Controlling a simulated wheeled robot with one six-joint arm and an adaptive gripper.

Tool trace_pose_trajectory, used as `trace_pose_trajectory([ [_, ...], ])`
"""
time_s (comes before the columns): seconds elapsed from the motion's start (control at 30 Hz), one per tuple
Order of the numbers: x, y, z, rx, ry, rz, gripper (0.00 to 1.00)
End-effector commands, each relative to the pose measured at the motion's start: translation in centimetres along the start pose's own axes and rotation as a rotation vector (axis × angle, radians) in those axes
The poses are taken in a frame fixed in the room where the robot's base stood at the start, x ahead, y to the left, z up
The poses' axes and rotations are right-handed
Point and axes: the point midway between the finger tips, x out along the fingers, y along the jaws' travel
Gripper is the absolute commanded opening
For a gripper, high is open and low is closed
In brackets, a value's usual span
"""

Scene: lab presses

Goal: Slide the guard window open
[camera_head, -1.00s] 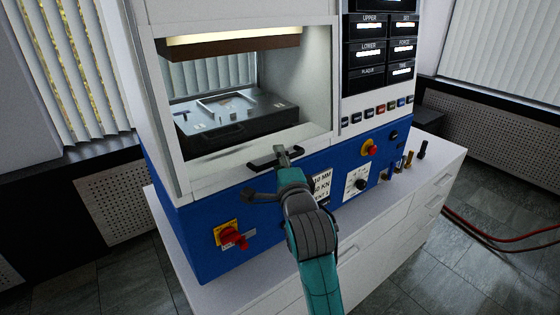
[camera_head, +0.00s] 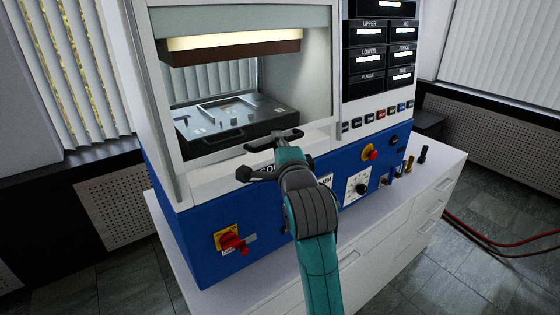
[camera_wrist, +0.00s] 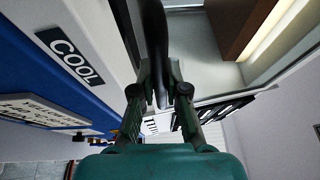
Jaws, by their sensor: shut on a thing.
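The guard window (camera_head: 222,156) is a clear pane in a pale frame on the front of the press. Its dark bar handle (camera_head: 258,146) runs along the lower edge. My gripper (camera_head: 281,142) is shut on this handle, near its middle. In the wrist view, the dark handle (camera_wrist: 153,35) passes between the two fingers of my gripper (camera_wrist: 160,85). Part of a COOL label (camera_head: 268,169) shows below the handle, partly covered by my gripper.
Behind the pane are a dark plate with small parts (camera_head: 235,120) and a brown upper block (camera_head: 235,48).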

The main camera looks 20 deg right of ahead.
Motion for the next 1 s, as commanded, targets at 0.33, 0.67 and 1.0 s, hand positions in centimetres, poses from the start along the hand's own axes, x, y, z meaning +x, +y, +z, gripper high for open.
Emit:
trace_pose_trajectory([
  [0.33,1.7,-10.7,0.8,0.001,-0.001,-0.01,0.0],
  [0.67,3.2,-18.9,1.4,0.001,0.0,-0.006,0.0],
  [1.0,4.0,-23.2,1.7,0.0,0.0,-0.003,0.0],
])
